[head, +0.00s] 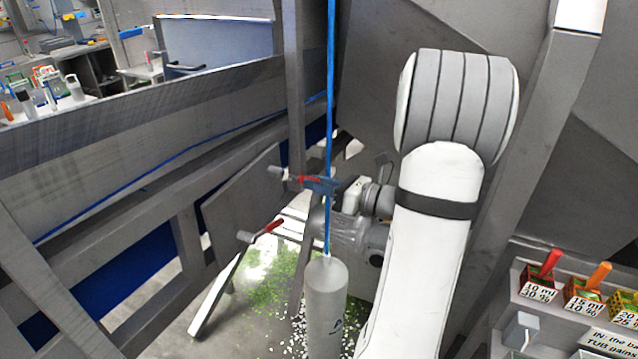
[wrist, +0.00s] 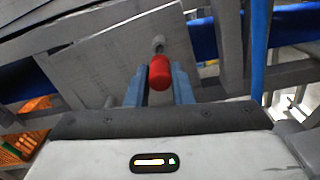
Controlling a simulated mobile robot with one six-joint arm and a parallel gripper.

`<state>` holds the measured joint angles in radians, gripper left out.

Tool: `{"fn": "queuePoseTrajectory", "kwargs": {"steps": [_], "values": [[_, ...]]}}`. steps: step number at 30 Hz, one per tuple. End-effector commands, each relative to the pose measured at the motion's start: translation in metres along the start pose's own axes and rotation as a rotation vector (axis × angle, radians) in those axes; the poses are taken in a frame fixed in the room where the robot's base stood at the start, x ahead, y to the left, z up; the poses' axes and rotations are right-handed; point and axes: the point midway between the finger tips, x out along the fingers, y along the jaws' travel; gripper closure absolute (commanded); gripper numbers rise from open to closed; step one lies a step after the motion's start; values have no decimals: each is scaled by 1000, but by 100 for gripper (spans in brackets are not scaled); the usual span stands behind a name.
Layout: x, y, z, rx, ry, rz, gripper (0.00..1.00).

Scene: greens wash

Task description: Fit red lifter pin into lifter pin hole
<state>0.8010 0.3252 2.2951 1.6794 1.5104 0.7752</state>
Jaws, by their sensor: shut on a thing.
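My gripper (head: 318,186) is shut on a red lifter pin (head: 306,179), in front of a grey panel (head: 238,200). In the wrist view the red pin (wrist: 160,73) sits between the blue fingers of my gripper (wrist: 159,78), its rounded red end towards the camera. A grey knob-like part (wrist: 158,43) shows just beyond it, against the panel (wrist: 110,58). I cannot tell whether this part belongs to the pin. A second red-handled piece with a grey end (head: 267,228) is lower on the panel in the head view. I cannot make out the pin hole.
A blue vertical line (head: 330,100) and a grey cylinder (head: 326,300) stand close before my gripper. Grey frame beams (head: 185,240) surround the panel. Green and white bits lie below. A shelf with labelled boxes (head: 583,300) is at right.

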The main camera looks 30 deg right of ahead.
Motion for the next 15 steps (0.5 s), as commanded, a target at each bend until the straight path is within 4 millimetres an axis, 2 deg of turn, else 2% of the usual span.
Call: {"fn": "queuePoseTrajectory", "kwargs": {"steps": [15], "values": [[4, 0, 0, 0, 0, -1, 100]]}}
